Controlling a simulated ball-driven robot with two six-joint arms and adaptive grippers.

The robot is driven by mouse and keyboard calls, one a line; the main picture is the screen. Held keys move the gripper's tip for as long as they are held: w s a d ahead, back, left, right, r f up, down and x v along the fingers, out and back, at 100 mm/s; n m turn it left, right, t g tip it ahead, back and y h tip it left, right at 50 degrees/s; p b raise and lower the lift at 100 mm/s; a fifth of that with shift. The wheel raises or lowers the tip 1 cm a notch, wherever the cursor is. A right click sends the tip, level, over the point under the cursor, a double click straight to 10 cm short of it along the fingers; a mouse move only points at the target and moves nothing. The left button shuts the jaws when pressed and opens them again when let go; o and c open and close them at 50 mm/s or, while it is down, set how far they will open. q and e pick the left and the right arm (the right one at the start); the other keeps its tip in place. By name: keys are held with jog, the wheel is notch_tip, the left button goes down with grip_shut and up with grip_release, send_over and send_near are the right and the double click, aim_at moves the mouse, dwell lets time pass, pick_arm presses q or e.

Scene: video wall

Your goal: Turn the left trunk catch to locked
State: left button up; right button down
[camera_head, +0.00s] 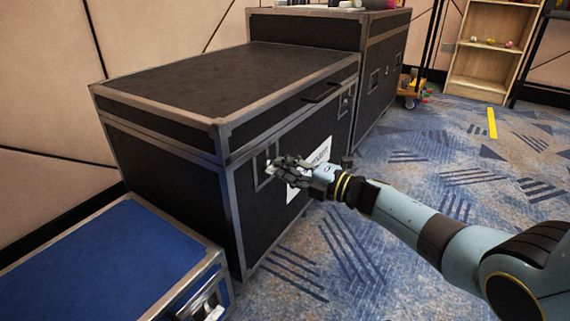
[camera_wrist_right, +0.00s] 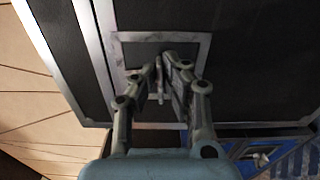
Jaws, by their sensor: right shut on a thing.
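The black trunk (camera_head: 170,165) with metal edges stands by the wall in the head view. Its left catch sits in a metal-framed recess (camera_head: 258,182) on the front face, left of a white label (camera_head: 318,155). My right gripper (camera_head: 275,167) is at that recess and partly covers it. In the right wrist view the fingers (camera_wrist_right: 161,72) are shut on the catch's small metal turn piece (camera_wrist_right: 160,91), inside the pale frame (camera_wrist_right: 130,37). The turn piece runs roughly along the fingers' direction; its locked state cannot be read. My left gripper is out of view.
A blue case (camera_head: 105,255) stands close at the lower left. A second black case (camera_head: 385,70) stands behind the trunk. A wooden shelf (camera_head: 480,60) and a small orange trolley (camera_head: 412,88) are farther back. Carpet (camera_head: 430,170) to the right is clear.

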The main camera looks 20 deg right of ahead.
jog(key=shift+f+m, duration=0.1)
jog(key=shift+m, duration=0.3)
jog(key=c, duration=1.5)
grip_release()
jog(key=shift+o, duration=0.2)
jog(key=shift+d, duration=0.1)
jog(key=v, duration=1.2)
